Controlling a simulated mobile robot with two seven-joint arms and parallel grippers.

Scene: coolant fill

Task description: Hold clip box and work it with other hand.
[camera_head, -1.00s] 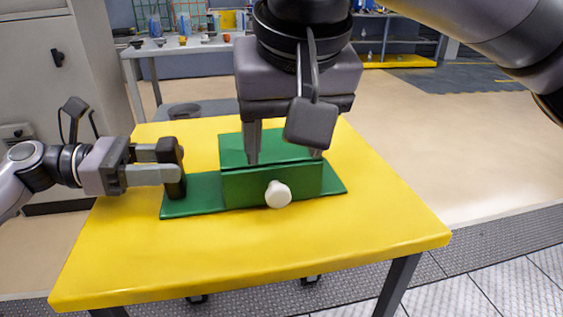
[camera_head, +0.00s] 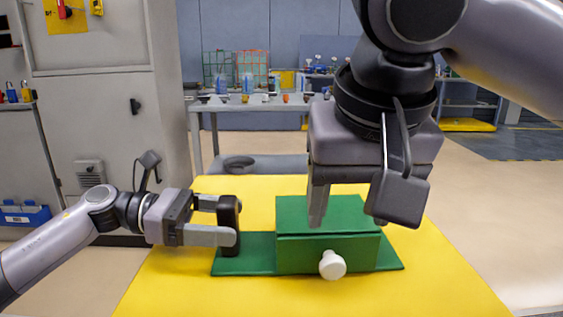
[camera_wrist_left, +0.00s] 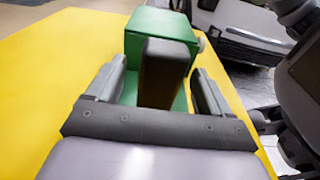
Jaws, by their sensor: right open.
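The green clip box (camera_head: 328,256) sits on the yellow table, with a green lid (camera_head: 320,212), a white knob (camera_head: 332,265) on its front and a flat green base plate (camera_head: 250,262). A black upright handle (camera_head: 230,222) stands on the plate's left end; it also shows in the left wrist view (camera_wrist_left: 165,75). My left gripper (camera_head: 226,220) has its fingers apart on either side of this handle, with a visible gap on at least one side. My right gripper (camera_head: 348,222) is open, pointing down over the lid; its right finger is mostly hidden, and contact cannot be told.
The yellow table (camera_head: 180,290) has bare room around the plate. A grey cabinet (camera_head: 100,100) stands at the left. Behind, a workbench (camera_head: 250,103) holds small items. My right arm covers much of the upper right.

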